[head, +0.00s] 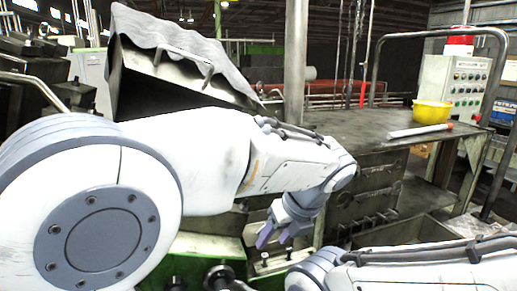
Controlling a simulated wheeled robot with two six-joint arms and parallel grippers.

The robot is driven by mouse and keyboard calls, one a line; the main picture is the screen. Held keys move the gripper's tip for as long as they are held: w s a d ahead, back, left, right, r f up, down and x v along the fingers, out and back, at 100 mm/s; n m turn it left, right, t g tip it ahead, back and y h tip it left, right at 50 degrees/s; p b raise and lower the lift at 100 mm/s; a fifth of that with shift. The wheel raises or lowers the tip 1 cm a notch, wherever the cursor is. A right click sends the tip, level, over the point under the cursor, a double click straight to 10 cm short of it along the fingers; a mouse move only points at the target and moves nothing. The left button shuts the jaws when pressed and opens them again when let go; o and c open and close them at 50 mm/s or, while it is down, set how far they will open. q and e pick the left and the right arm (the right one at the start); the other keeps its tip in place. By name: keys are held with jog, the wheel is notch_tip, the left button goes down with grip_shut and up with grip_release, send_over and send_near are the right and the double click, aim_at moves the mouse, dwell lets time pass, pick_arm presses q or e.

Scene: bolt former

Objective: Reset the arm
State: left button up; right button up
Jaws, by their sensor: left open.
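My left arm (200,165) comes in from the left and fills much of the head view. Its gripper (270,238) hangs near the middle bottom, with purple-grey fingers pointing down and apart. It is open, and no object shows between the fingers. It is in front of the dark machine's front face. Part of my right arm (420,268) lies across the bottom right. Its gripper cannot be made out in the view.
A dark metal table (385,133) behind my arm carries a yellow bowl (431,112) and a pale rod (418,130). A control box (455,88) with buttons stands at the right behind a bent rail. A metal post (296,60) rises behind my left arm. Green machine parts (205,262) lie below it.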

pick_arm(q)
jog(key=s+a+f+n+g+h+b, duration=0.2)
jog(key=s+a+f+n, duration=0.2)
jog(key=s+f+n, duration=0.3)
jog(key=s+a+f+n+g+h+b, duration=0.2)
jog(key=s+f+n, duration=0.5)
jog(key=s+n, duration=0.8)
jog(key=shift+s+a+f+n+h+b, duration=0.25)
jog(key=shift+a+n+b, duration=0.2)
jog(key=shift+a+n, duration=0.7)
jog(key=shift+w, duration=0.1)
